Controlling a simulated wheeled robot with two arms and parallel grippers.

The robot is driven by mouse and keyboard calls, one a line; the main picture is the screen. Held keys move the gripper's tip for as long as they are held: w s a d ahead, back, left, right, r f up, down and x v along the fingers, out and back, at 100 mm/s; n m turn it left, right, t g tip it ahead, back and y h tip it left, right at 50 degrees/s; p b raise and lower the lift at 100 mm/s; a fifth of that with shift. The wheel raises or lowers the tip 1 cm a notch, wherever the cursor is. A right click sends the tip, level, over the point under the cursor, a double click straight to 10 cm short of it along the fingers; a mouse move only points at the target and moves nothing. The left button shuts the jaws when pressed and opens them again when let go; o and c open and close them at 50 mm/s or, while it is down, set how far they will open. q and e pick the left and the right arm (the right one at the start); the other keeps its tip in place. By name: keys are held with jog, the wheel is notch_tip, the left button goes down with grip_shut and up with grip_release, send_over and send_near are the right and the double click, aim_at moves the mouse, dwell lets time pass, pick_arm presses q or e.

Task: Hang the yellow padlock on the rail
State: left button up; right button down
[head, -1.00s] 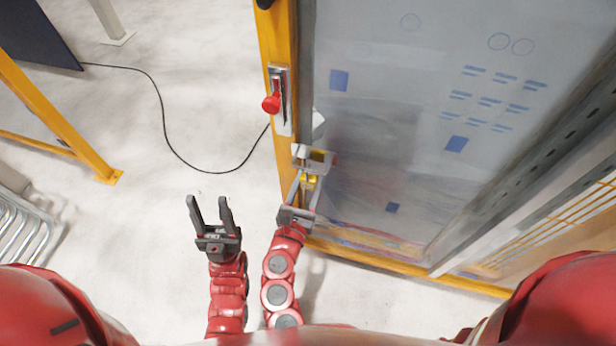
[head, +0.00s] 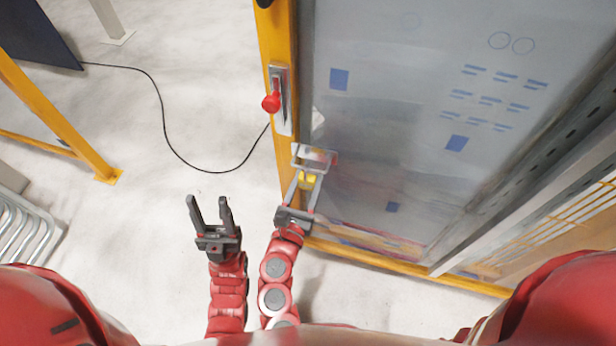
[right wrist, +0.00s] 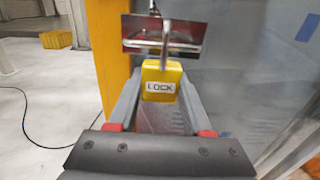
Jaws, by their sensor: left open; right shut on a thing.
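The yellow padlock (right wrist: 160,82), marked LOCK, is upright between the fingers of my right gripper (right wrist: 162,97) in the right wrist view. In the head view the padlock (head: 307,181) is small, at the tips of my right gripper (head: 309,178). My right gripper is shut on its body. The rail (right wrist: 180,46) is a thin metal bar on a bracket just above the body. The silver shackle overlaps the rail; I cannot tell whether it is around it or only in front. The rail also shows in the head view (head: 314,159). My left gripper (head: 210,208) is open and empty, left of the right one.
A yellow post (head: 285,150) with a red knob (head: 271,103) stands beside the rail. A grey, clear-looking panel (head: 390,120) fills the right side. A black cable (head: 185,160) lies on the pale floor. Free floor lies left of my left gripper.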

jog(key=b+v, duration=0.1)
jog(key=v, duration=1.1)
dwell(0.5)
